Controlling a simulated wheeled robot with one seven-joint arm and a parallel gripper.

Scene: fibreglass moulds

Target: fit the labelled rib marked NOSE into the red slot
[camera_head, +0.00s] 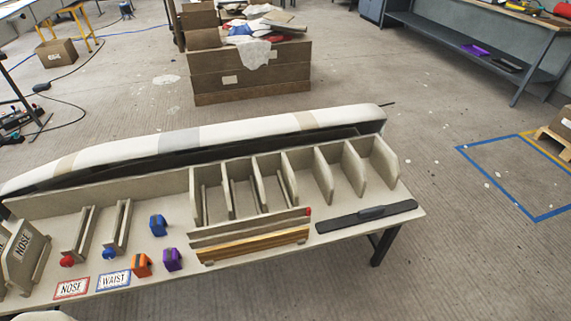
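The rib marked NOSE (24,246) is a beige panel with a black-lettered label, standing upright at the left end of the workbench. Another panel beside it is cut by the left picture edge. The slot with a red knob (67,261) is a narrow beige two-walled holder (82,232) to the right of the rib; it looks empty. A similar holder (119,226) with a blue knob (109,253) stands to its right. A red-bordered NOSE card (72,288) and a blue-bordered WAIST card (114,281) lie in front. My gripper is not in view.
Blue (157,225), orange (142,265) and purple (172,260) clamp-like blocks stand right of the holders. A divided rack (355,170), wooden strips (255,247) and a black tool (366,216) fill the right side. A long white mould (240,128) runs behind.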

